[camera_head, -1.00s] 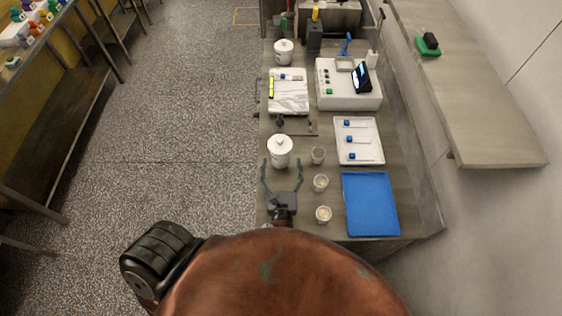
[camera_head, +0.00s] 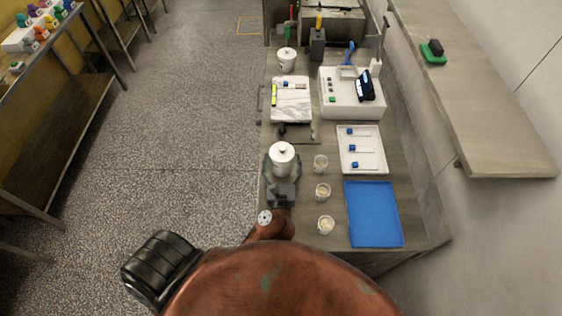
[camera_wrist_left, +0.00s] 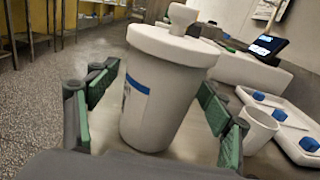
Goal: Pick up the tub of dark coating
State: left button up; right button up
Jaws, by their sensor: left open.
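A white lidded tub (camera_head: 282,159) with a knob on top stands upright on the bench near its left edge. It fills the middle of the left wrist view (camera_wrist_left: 163,95), with a blue stripe on its side; its contents are hidden. My left gripper (camera_head: 282,172) is open, with one green-padded finger on each side of the tub. In the left wrist view a gap shows between each finger and the tub wall. A second white lidded tub (camera_head: 287,60) stands at the far end of the bench. My right gripper is not in view.
Several small cups (camera_head: 323,192) stand in a row right of the tub. A blue tray (camera_head: 374,232) and a white tray (camera_head: 372,166) with blue-capped items lie farther right. A marble slab (camera_head: 291,106) and a white machine (camera_head: 350,106) are behind. The aisle floor at left is clear.

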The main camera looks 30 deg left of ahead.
aim_at(281, 153)
pick_arm(q)
jog(key=shift+c, duration=0.7)
jog(key=c, duration=1.6)
jog(key=shift+c, duration=0.3)
jog(key=shift+r, duration=0.15)
jog(key=shift+r, duration=0.55)
jog(key=r, duration=0.1)
jog(key=r+p, duration=0.1)
jog(key=shift+s+a+r, duration=0.1)
jog(key=shift+s+r, duration=0.1)
jog(key=shift+r, duration=0.1)
jog(key=s+a+r+p, duration=0.5)
jog(key=s+r, duration=0.4)
jog(key=s, duration=0.3)
jog(key=shift+s+p, duration=0.35)
jog(key=shift+p, duration=0.4)
